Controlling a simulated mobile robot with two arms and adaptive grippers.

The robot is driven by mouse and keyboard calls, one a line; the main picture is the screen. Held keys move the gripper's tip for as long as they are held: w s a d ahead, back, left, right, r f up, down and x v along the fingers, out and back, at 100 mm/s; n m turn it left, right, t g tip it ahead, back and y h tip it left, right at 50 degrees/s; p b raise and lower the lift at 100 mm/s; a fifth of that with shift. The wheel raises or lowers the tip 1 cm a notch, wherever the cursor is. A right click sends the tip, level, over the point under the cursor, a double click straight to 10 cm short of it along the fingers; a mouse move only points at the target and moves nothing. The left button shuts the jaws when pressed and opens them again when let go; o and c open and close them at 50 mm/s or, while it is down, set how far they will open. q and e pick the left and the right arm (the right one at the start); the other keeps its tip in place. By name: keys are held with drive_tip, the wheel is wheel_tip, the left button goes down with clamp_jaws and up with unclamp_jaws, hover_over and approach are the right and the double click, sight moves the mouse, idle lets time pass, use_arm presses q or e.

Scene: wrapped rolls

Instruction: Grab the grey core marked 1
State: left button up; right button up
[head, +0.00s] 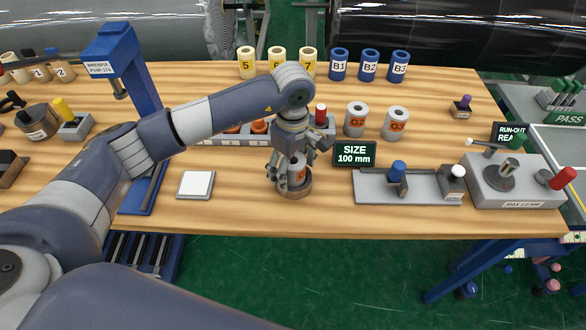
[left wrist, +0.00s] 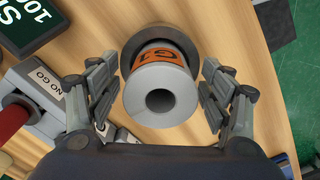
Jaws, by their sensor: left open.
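The grey core marked 1 (head: 299,168) stands on a round brown base (head: 304,191) near the front middle of the table. In the left wrist view the grey core (left wrist: 160,92) shows its hollow end and an orange label, with the dark round base (left wrist: 181,38) behind it. My left gripper (head: 293,180) is over the core from above. In the left wrist view its fingers stand open on both sides of the core, with a gap on each side. Part of the core is hidden by the fingers in the head view. My right gripper is not in view.
Grey cores G2 (head: 356,120) and G3 (head: 396,124) stand to the right behind. A SIZE 100 mm display (head: 354,154) and a grey gauge block (head: 425,187) are close on the right. A white pad (head: 196,185) lies left. A blue press (head: 135,100) stands further left.

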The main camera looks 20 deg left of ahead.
use_arm(q)
drive_tip(key=shift+c, duration=0.6)
drive_tip(key=c, duration=1.1)
drive_tip(key=shift+c, duration=0.2)
drive_tip(key=shift+r, duration=0.15)
